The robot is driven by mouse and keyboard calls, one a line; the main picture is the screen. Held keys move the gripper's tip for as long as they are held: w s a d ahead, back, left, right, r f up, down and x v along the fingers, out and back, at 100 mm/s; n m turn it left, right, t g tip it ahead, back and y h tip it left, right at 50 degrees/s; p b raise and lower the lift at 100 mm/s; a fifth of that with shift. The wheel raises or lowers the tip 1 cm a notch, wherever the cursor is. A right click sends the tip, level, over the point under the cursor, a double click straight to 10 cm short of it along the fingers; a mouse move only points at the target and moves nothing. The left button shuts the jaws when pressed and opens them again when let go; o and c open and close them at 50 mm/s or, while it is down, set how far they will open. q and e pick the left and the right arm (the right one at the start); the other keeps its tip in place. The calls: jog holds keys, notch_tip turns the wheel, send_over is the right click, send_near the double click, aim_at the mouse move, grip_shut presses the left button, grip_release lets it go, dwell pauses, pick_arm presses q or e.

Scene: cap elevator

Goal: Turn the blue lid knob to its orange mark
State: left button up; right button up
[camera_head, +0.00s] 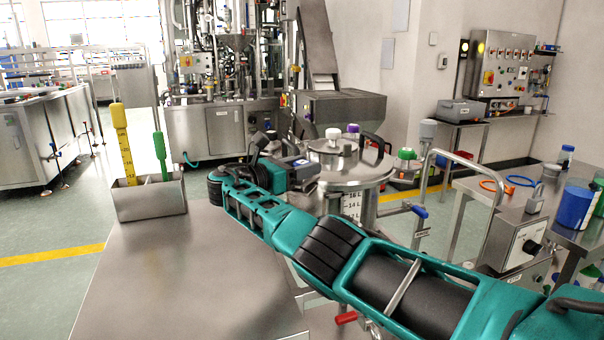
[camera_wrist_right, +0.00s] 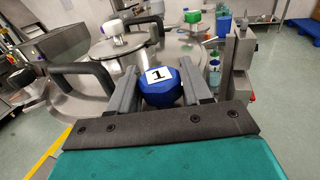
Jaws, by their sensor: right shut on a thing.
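The blue lid knob (camera_wrist_right: 162,88) shows in the right wrist view as a faceted blue cap with a white label reading 1. It sits between the two grey fingers of my right gripper (camera_wrist_right: 161,84), which is shut on it. In the head view my right gripper (camera_head: 292,163) is at the left side of the steel vessel's lid (camera_head: 350,172), and the knob is mostly hidden there. I cannot make out the orange mark in either view. My left gripper is not in view.
A white knob (camera_head: 333,140), a purple knob (camera_head: 352,129) and a black handle (camera_head: 374,140) are on or near the vessel lid. A green-capped item (camera_head: 407,154) is to the right. A steel holder (camera_head: 148,199) with yellow and green tools stands left. The front steel tabletop (camera_head: 180,280) is clear.

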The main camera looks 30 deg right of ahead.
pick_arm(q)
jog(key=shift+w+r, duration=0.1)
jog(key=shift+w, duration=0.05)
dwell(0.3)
pick_arm(e)
jog(key=o, duration=1)
jog(key=shift+d, duration=0.1)
jog(key=shift+c, duration=0.2)
pick_arm(q)
jog(key=b, duration=0.1)
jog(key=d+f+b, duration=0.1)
jog(key=b, duration=0.1)
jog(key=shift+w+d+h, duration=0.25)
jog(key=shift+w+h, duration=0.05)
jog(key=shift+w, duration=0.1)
pick_arm(e)
jog(key=a, duration=1.3)
jog(key=shift+s, duration=0.45)
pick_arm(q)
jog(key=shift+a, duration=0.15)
